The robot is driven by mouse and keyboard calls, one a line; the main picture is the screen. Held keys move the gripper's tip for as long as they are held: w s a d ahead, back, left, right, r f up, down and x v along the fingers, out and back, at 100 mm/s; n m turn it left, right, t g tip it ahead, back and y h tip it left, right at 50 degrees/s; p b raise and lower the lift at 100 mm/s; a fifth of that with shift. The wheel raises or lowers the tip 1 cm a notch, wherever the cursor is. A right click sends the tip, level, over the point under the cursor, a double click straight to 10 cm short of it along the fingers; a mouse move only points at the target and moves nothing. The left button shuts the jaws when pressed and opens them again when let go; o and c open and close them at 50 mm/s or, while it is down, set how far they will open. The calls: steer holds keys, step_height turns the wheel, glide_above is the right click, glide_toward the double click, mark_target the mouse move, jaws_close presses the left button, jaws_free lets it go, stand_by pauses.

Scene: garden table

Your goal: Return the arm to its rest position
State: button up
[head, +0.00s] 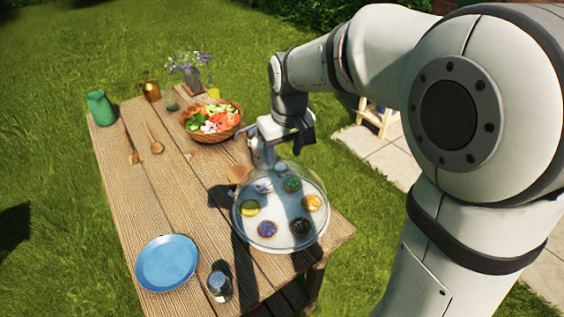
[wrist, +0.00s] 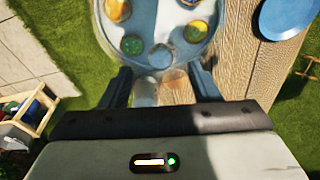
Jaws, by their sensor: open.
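My gripper (head: 262,162) hangs at the end of my arm over the far edge of a round pale tray (head: 279,227). In the wrist view my gripper (wrist: 162,88) is open, its two dark fingers wide apart. A small clear or pale round thing (wrist: 160,57) shows just beyond the fingertips, apart from them as far as I can see. Nothing is clearly held. My arm reaches from the right side of the head view and bends down above the table. The exact height of the fingertips above the tray is hard to tell.
The wooden table (head: 165,190) bears a salad bowl (head: 207,137), a blue plate (head: 166,262), a green pitcher (head: 101,108), a wooden spoon (head: 154,144), a vase of flowers (head: 190,76) and a jar (head: 219,286). A clear cover seems to surround the tray's several coloured items. Open lawn lies around.

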steer(key=shift+s+r, duration=0.1)
steer(key=shift+r, duration=0.95)
steer(key=s+d+f+m, duration=0.1)
steer(key=s+d+m, duration=0.1)
steer(key=s+d, duration=0.4)
steer(key=s+d+f+m+t, duration=0.1)
steer(key=s+d+m, duration=0.2)
steer(key=s+d, duration=0.4)
steer(key=s, duration=0.4)
steer(key=shift+s+d+h, duration=0.2)
steer(key=shift+s+h, duration=0.2)
